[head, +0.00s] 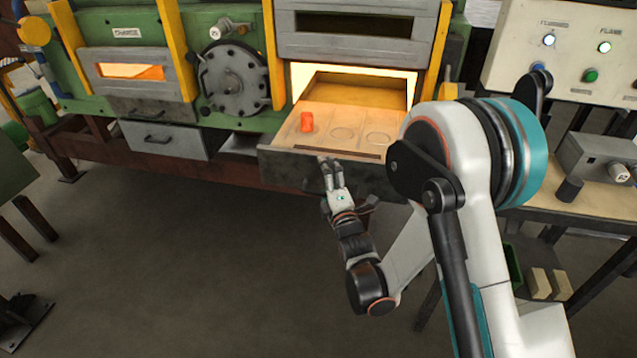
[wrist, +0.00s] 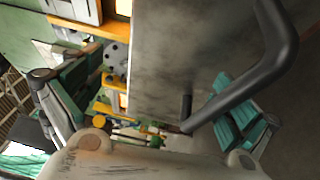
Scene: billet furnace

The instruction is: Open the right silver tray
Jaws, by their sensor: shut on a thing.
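The right silver tray (head: 280,165) stands pulled out below the right furnace opening, its pale inner bed with round recesses in view. A glowing orange billet (head: 307,121) stands on the left of that bed. My gripper (head: 328,162) is at the tray's front face and shut on its handle. In the wrist view the dark bar handle (wrist: 245,90) crosses in front of the grey tray front (wrist: 190,50), with a teal-padded finger on either side. The exact contact of the pads with the bar is hidden.
The left silver tray (head: 160,139) is at the left, under the charge opening. A round bolted hatch (head: 235,80) sits between the openings. A control panel (head: 570,50) and a bench (head: 560,207) stand at the right. The floor (head: 200,260) before the furnace is clear.

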